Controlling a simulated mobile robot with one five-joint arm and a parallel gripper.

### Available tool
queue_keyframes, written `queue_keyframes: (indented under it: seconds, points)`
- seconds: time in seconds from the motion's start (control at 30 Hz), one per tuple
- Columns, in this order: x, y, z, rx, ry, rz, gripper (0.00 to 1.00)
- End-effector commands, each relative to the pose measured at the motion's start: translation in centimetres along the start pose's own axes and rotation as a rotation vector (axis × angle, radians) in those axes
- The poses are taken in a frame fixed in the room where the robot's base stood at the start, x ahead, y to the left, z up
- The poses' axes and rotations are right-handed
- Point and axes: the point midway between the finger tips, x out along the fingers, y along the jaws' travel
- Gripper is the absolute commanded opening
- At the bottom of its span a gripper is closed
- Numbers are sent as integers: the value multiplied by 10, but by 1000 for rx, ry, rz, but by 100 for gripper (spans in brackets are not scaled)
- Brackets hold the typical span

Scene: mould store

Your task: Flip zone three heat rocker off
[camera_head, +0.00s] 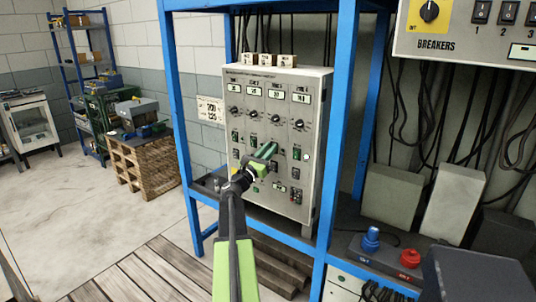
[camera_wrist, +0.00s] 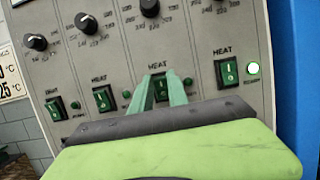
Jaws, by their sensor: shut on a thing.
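The grey control cabinet (camera_head: 265,185) stands in the blue frame, with a row of green heat rockers below its knobs. In the wrist view the zone three heat rocker (camera_wrist: 159,87) is third from the left, partly hidden between my green fingertips. My gripper (camera_wrist: 161,84) is shut on it; it also shows at the cabinet front in the head view (camera_head: 268,151). The small lamp (camera_wrist: 188,81) right of this rocker is dark. The rocker's tilt cannot be told.
The fourth heat rocker (camera_wrist: 227,72) sits close on the right, its lamp (camera_wrist: 253,68) lit. The second rocker (camera_wrist: 103,98) is close on the left. A blue post (camera_head: 344,120) rises right of the cabinet. A breaker box (camera_head: 460,40) hangs at upper right.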

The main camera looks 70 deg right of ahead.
Motion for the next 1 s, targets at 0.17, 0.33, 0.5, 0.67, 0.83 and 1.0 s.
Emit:
queue_keyframes:
  seconds: [0.17, 0.33, 0.5, 0.67, 0.83, 1.0]
  points:
    - [-1, 3, 0, 2, 2, 8, 30]
    - [-1, 2, 0, 1, 2, 5, 42]
    - [0, 1, 0, 1, 2, 3, 42]
    - [-14, 0, -2, 2, 1, 3, 42]
    - [-57, 0, -4, 1, 1, 5, 42]
    - [-106, 0, -4, 2, 2, 6, 42]
